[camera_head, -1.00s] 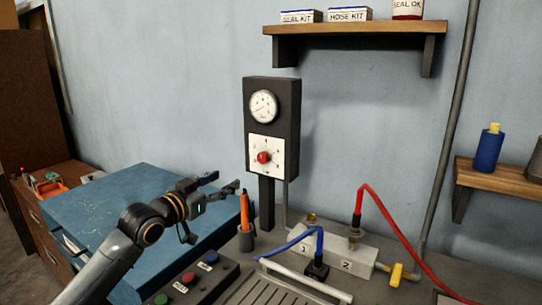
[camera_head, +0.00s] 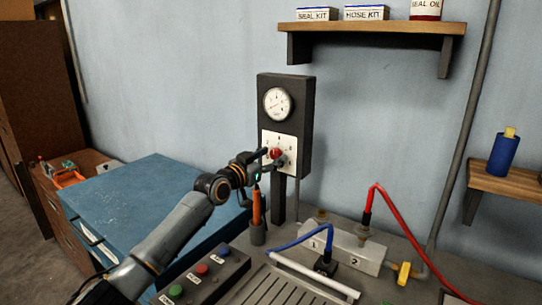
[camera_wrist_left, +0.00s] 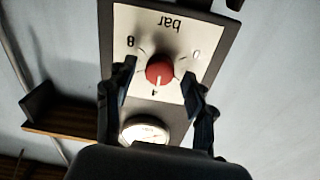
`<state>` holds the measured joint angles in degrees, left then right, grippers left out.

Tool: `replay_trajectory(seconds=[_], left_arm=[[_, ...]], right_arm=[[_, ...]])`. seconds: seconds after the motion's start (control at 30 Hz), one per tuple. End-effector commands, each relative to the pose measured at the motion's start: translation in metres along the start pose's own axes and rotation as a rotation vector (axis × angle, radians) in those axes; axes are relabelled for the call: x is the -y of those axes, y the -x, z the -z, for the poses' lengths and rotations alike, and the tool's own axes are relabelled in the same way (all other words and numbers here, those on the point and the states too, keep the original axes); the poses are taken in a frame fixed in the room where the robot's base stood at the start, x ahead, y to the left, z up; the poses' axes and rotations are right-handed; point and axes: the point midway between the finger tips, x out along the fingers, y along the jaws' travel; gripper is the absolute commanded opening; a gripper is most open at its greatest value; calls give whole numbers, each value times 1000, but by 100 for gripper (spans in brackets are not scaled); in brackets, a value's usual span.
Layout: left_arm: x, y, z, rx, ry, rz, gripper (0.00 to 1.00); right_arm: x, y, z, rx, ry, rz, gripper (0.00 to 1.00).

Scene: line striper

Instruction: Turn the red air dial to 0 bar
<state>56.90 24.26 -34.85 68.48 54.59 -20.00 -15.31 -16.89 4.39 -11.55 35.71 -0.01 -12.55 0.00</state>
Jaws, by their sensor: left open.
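The red air dial (camera_head: 275,153) sits on a white scale plate on the dark post-mounted box (camera_head: 306,115). In the left wrist view the dial (camera_wrist_left: 159,70) appears upside down, its pale pointer mark toward the 4, with 8 and 0 to either side. My left gripper (camera_head: 271,159) is at the plate, open, its fingers on either side of the dial. In the wrist view the fingers (camera_wrist_left: 159,88) stand apart from the dial, with gaps on both sides. The round pressure gauge (camera_head: 277,103) is above the dial; its reading is too small to tell. My right gripper is not in view.
A button box (camera_head: 205,275) is in front. The manifold (camera_head: 343,247) with blue and red hoses is to the right. A wooden shelf (camera_head: 375,30) hangs above.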

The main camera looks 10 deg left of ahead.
Motion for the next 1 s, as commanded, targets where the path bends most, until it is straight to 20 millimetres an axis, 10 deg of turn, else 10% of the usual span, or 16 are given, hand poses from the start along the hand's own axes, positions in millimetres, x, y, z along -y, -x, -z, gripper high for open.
replay_trajectory(seconds=[0.37,0.63,1.0], left_arm=[[0,-4,0,0,0,1,54],[0,-4,0,0,0,1,0],[0,-4,-1,-1,60,1,0]], right_arm=[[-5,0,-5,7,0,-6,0],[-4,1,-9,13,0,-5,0],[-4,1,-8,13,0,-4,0]])
